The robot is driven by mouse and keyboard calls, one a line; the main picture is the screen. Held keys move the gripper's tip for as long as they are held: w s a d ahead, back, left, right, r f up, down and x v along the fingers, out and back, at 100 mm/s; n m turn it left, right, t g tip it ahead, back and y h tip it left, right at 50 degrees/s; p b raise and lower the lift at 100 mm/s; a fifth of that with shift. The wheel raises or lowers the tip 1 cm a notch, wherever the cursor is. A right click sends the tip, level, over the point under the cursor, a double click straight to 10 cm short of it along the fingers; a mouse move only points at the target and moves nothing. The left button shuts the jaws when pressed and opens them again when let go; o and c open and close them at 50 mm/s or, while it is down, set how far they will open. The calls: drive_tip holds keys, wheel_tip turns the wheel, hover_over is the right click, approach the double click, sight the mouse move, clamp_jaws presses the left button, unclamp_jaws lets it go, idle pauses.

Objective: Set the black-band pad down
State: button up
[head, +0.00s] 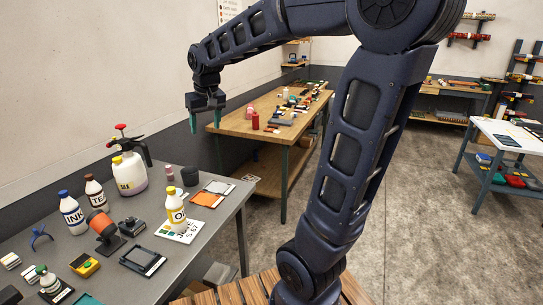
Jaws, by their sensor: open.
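My gripper (205,121) hangs high above the far end of the grey table, with its teal fingers pointing down, apart and with nothing seen between them. A flat black-edged item (143,260) lies at the near right of the table. A flat orange pad with a dark edge (205,198) and a grey-and-white flat piece (219,187) lie near the far right edge, below my gripper in the picture. I cannot tell for sure which of these is the black-band pad.
The grey table (215,229) also holds a pump sprayer (129,173), an ink bottle (72,212), a yellow-and-white bottle (176,208) on a printed card, an orange-and-black tool (104,230) and a yellow box (85,265). A cluttered wooden bench (238,118) stands behind.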

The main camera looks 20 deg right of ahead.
drive_tip(key=s+d+f+m, duration=0.1)
drive_tip(key=s+d+f, duration=0.2)
drive_tip(key=s+d, duration=0.4)
drive_tip(key=s+d+f+m+t, duration=0.1)
drive_tip(key=s+d+f, duration=0.2)
drive_tip(key=s+d, duration=0.5)
drive_tip(key=s, duration=0.2)
drive_tip(key=shift+s+m+h, duration=0.4)
